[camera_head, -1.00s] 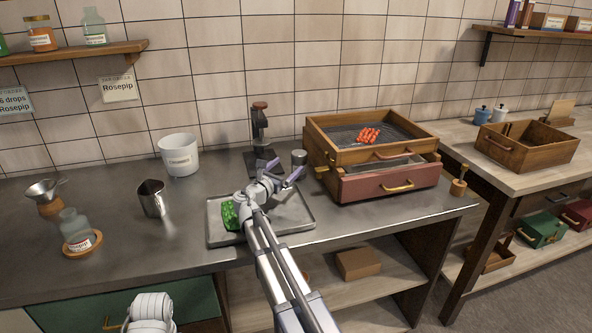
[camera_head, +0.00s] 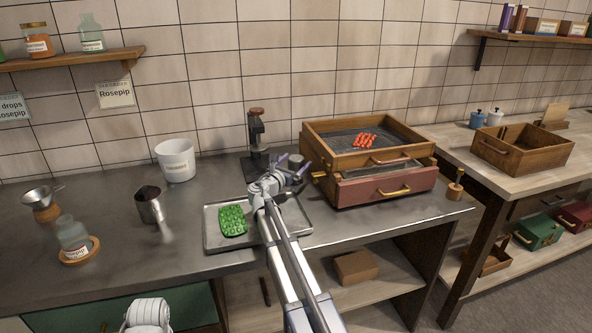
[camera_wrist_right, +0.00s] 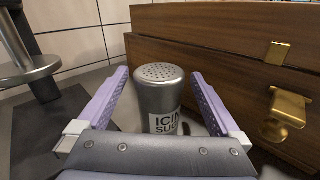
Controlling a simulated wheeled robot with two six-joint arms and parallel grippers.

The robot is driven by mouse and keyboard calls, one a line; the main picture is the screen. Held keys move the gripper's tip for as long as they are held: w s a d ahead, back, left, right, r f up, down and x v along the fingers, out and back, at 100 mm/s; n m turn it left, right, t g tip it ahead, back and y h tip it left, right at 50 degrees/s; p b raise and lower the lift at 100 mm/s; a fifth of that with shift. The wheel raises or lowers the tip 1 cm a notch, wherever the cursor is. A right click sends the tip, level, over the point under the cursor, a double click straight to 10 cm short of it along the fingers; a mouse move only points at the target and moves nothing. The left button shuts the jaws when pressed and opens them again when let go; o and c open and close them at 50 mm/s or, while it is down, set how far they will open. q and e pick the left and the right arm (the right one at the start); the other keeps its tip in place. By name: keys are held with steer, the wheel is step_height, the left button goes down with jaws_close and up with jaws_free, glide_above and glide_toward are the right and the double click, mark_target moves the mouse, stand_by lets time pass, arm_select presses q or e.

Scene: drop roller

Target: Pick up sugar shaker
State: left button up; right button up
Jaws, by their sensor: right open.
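The sugar shaker (camera_wrist_right: 160,92) is a metal can with a perforated lid and a label reading "ICIN SU…". In the right wrist view it stands upright between the two purple fingers of my right gripper (camera_wrist_right: 162,100). The fingers are open, with gaps on both sides of the can. In the head view the shaker (camera_head: 296,159) shows only in part, behind my right gripper (camera_head: 291,170), beside the wooden drawer box. My left gripper does not show; only a white arm part is at the bottom edge.
The wooden drawer box (camera_head: 318,150) stands close right of the shaker, with a brass knob (camera_wrist_right: 285,110) facing it. A dark press stand (camera_head: 257,140) is close on the left. A metal tray (camera_head: 214,244) with a green mould (camera_head: 232,220) lies in front.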

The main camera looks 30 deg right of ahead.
steer(key=shift+w+d, duration=0.25)
steer(key=shift+d, duration=0.05)
steer(key=c, duration=1.5)
